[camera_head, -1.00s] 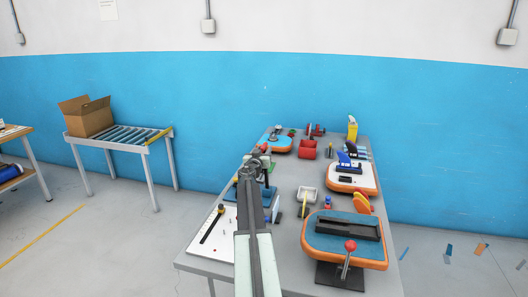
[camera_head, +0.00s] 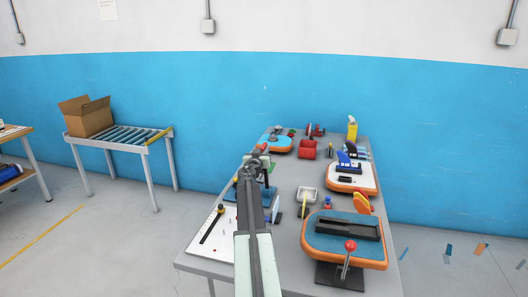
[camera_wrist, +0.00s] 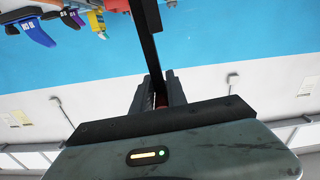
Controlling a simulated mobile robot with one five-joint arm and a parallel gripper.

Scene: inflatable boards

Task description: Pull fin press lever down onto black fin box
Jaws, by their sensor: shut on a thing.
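My gripper (camera_wrist: 160,92) is shut on the fin press lever, a dark bar (camera_wrist: 147,35) that runs up out of the jaws in the wrist view. A bit of red shows between the fingers. In the head view my arm reaches over the left part of the table, and a small red-orange end (camera_head: 262,146) shows at its far tip. I cannot make out the black fin box under the press.
The grey table (camera_head: 285,258) also holds an orange-edged blue board (camera_head: 312,241) with a black tray and red-knobbed lever at front right. A white board (camera_head: 222,247) lies at front left.

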